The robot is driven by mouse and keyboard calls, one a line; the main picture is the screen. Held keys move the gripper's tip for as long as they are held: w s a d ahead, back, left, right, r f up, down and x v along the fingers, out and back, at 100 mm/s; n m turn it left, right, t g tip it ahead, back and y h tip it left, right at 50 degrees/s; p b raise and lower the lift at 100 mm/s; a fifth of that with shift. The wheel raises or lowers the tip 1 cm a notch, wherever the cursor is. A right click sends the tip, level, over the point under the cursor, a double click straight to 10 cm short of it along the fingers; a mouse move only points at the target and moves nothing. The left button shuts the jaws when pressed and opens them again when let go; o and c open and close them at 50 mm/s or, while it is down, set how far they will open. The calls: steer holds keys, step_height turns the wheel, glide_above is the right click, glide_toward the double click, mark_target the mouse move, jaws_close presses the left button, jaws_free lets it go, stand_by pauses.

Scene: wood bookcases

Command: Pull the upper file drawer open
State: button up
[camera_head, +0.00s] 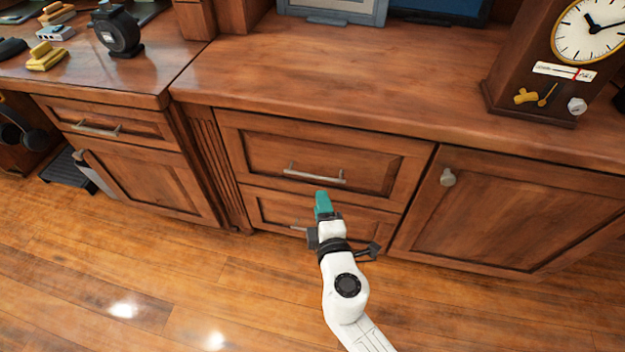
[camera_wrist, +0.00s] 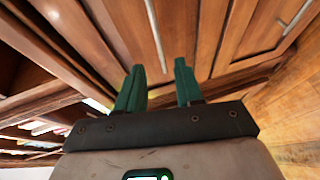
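The upper file drawer (camera_head: 270,145) is a wood panel under the counter in the head view, its front flush with the cabinet. Its silver bar handle (camera_head: 315,175) runs across the lower part of the panel. My gripper (camera_head: 322,200), with green fingers, is just below and in front of this handle. In the wrist view my gripper (camera_wrist: 158,88) has its two fingers apart with nothing between them. The handle (camera_wrist: 155,38) shows there as a bar beyond the fingertips, in line with the gap. Any contact is not visible.
The lower drawer (camera_head: 265,212) is partly hidden behind my gripper. A cabinet door (camera_head: 500,215) with a round knob is on the right. A clock (camera_head: 545,65) and monitors stand on the counter (camera_head: 350,75). The wood floor (camera_head: 200,285) in front is clear.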

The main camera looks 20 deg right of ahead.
steer(key=b+x, duration=0.1)
steer(key=x, duration=0.8)
steer(key=shift+w, duration=0.1)
jaws_close()
stand_by(1.2)
